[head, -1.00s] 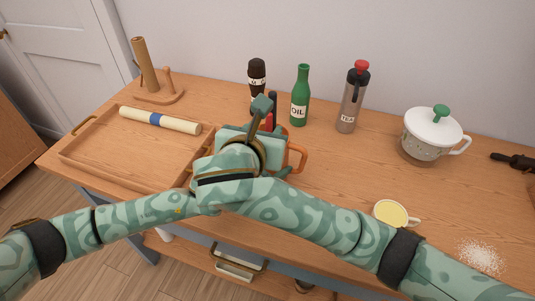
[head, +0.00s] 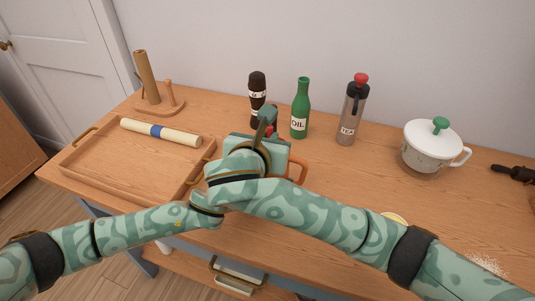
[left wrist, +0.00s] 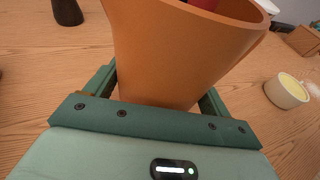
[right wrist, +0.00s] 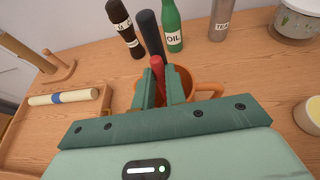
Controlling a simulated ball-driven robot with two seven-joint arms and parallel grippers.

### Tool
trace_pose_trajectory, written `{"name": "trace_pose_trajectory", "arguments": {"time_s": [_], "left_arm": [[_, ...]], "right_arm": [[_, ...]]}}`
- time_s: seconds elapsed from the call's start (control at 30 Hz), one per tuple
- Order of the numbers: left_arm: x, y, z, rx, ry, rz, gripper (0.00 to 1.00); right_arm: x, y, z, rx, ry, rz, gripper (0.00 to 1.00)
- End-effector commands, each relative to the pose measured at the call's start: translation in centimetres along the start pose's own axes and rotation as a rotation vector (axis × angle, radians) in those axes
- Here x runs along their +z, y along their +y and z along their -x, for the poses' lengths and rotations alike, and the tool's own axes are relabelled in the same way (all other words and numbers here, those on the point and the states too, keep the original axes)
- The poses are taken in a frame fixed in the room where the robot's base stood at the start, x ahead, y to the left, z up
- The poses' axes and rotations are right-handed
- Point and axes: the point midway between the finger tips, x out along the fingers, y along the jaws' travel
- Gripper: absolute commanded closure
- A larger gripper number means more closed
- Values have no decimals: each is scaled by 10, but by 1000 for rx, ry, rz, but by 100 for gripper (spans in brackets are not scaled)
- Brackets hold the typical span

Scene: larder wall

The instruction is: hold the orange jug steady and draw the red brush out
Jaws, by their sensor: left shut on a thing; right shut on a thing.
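The orange jug (left wrist: 170,50) stands on the wooden counter, seen close in the left wrist view. My left gripper (left wrist: 160,98) is shut on it, one finger on each side. In the head view my arms hide most of the jug, and its handle (head: 300,171) shows at the right. The red brush (right wrist: 157,66) stands up between the fingers of my right gripper (right wrist: 163,84), which is shut on it above the jug. A little red also shows at the jug's mouth in the left wrist view (left wrist: 204,4). The brush's lower end is hidden.
A dark mill (head: 257,88), green oil bottle (head: 300,110) and tea flask (head: 351,112) stand behind the jug. A tray (head: 95,172) with a rolling pin lies left; a lidded pot (head: 428,158) stands right.

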Motion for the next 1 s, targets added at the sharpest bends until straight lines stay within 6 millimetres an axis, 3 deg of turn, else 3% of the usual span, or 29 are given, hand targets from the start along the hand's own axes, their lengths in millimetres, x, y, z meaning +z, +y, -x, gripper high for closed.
{"name": "trace_pose_trajectory", "arguments": {"time_s": [0.6,1.0], "left_arm": [[-1,0,0,0,1,0,47],[-1,0,0,0,1,0,47]], "right_arm": [[100,3,42,3,-1,-3,100],[132,3,55,3,-1,-2,100]]}}
